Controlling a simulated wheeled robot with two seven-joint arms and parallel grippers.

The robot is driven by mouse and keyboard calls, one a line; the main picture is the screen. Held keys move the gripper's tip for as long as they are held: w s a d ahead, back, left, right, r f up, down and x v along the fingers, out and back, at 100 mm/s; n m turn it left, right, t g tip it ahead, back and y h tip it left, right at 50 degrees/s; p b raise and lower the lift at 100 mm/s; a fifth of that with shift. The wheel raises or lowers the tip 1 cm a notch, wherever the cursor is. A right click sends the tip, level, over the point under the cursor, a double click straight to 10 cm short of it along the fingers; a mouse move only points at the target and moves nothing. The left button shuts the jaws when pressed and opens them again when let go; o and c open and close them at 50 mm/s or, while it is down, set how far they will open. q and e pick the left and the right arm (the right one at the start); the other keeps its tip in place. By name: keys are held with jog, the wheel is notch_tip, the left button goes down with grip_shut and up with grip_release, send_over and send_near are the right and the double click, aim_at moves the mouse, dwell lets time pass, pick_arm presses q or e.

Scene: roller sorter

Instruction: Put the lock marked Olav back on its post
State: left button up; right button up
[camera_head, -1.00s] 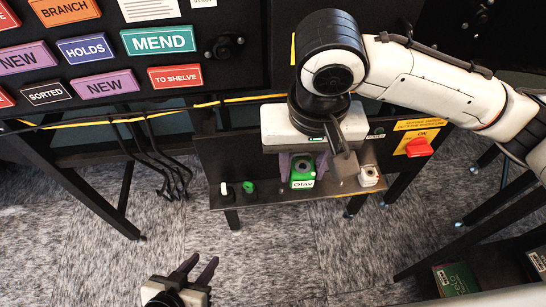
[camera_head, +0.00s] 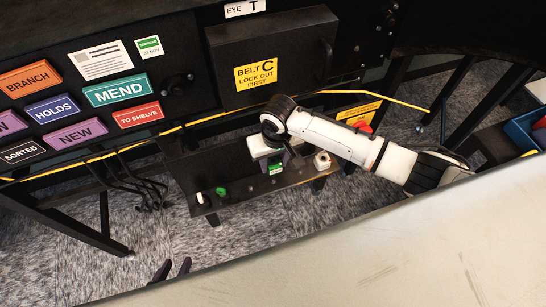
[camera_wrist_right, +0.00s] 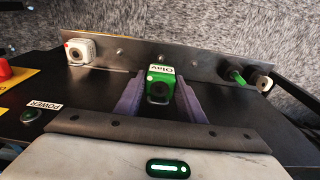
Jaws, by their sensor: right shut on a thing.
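The green lock marked Olav (camera_wrist_right: 160,88) sits between the purple fingers of my right gripper (camera_wrist_right: 162,100), which is shut on it. In the head view the lock (camera_head: 276,167) is small, at the dark metal shelf (camera_head: 245,188) under the belt machine. A green peg-like piece (camera_wrist_right: 236,76) stands on the shelf, apart from the lock; it also shows in the head view (camera_head: 221,191). I cannot tell whether the lock touches the shelf or a post.
A white lock-like block (camera_wrist_right: 80,50) and a white-ended black piece (camera_wrist_right: 263,82) are on the shelf. A red switch (camera_head: 362,127) is beside a yellow label. A pale surface (camera_head: 380,250) covers the lower right.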

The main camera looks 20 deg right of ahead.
aim_at(273, 179)
jog(key=shift+f+b, duration=1.15)
jog(key=shift+f, duration=0.2)
jog(key=shift+f+b, duration=0.8)
jog(key=shift+b, duration=0.3)
jog(key=shift+f, duration=0.35)
jog(key=shift+f+b, duration=0.35)
jog(key=shift+f, duration=0.75)
jog(key=shift+f, duration=0.35)
jog(key=o, duration=1.2)
jog(key=shift+s, duration=0.1)
